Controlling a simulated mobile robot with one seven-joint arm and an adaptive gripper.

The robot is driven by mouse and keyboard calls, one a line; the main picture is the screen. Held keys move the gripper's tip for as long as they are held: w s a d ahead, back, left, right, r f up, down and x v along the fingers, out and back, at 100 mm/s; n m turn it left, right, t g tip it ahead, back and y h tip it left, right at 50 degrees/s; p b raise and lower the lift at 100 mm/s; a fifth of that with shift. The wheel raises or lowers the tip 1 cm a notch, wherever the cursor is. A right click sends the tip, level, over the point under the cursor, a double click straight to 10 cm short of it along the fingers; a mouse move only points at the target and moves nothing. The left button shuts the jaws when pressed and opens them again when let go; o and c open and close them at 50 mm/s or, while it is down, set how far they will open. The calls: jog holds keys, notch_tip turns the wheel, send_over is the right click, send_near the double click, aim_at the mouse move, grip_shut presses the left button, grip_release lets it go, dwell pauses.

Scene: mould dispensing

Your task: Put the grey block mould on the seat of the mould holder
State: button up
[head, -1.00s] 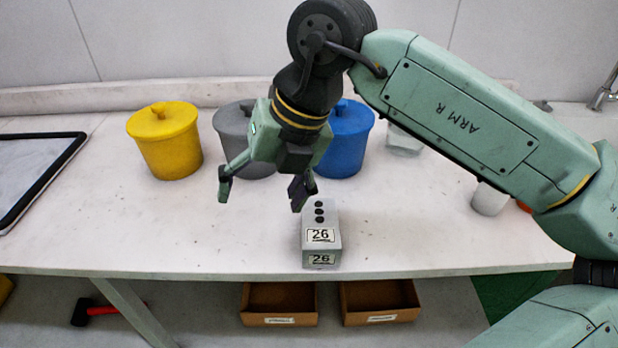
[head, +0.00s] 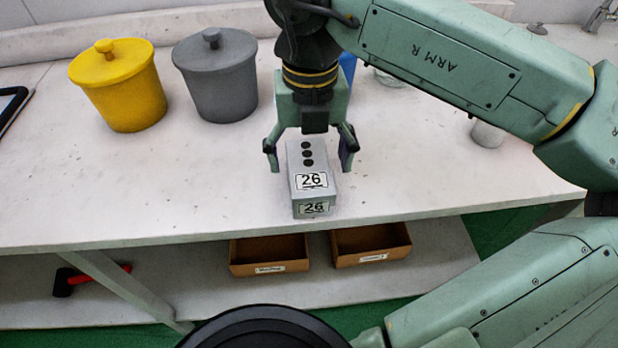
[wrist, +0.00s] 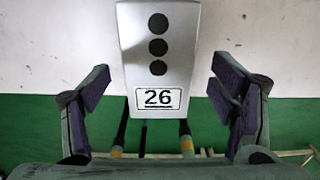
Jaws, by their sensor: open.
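The grey block mould (head: 311,180), marked 26 and with three dark holes on top, sits on the white table near its front edge. My gripper (head: 311,160) is open, with one finger on each side of the mould's far part in the head view. In the wrist view the mould (wrist: 158,50) shows between and beyond the two open fingers of my gripper (wrist: 163,95). I cannot tell whether either finger touches it. No mould holder is recognisable in these views.
A yellow lidded pot (head: 122,88) and a grey lidded pot (head: 217,75) stand at the back left; a blue one is mostly behind my arm. A pale cup (head: 488,134) stands at right. Two cardboard bins (head: 270,256) (head: 371,245) and a hammer (head: 90,278) lie on the lower shelf.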

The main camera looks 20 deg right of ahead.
aim_at(309, 165)
notch_tip(309, 165, down, 4)
jog(key=shift+a+r+b, duration=0.1)
jog(key=shift+r+b, duration=0.15)
jog(key=shift+b, duration=0.35)
jog(key=shift+r, duration=0.1)
jog(key=shift+c, duration=0.5)
grip_shut()
